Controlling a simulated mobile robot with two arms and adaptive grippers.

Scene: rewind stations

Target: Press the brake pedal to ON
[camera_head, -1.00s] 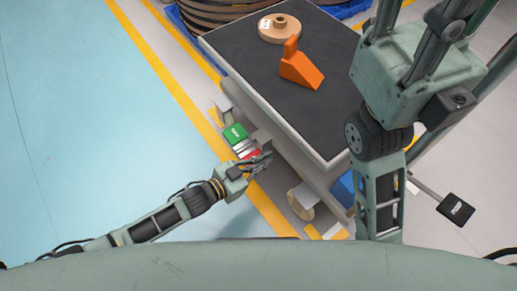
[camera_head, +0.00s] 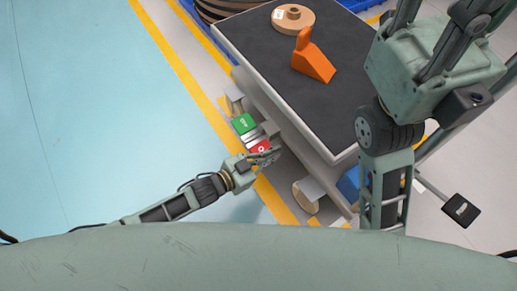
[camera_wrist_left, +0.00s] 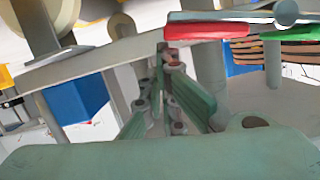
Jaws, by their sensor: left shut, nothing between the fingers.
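The brake pedal sits low beside the cart. Its green part (camera_head: 243,123) and red part (camera_head: 259,148) lie side by side with a pale strip between them. In the left wrist view the red part (camera_wrist_left: 205,31) and green part (camera_wrist_left: 287,34) show edge-on at the upper right. My left gripper (camera_head: 270,156) is shut and empty, close to the red part; I cannot tell whether it touches. Its closed fingers (camera_wrist_left: 170,62) point away, left of the red part in the wrist view. My right arm shows, but its gripper is out of view.
The cart's dark top (camera_head: 290,95) carries an orange wedge (camera_head: 313,62) and a beige spool core (camera_head: 293,19). A black pad on a rod (camera_head: 461,210) is at right. Open blue floor (camera_head: 80,110) lies left.

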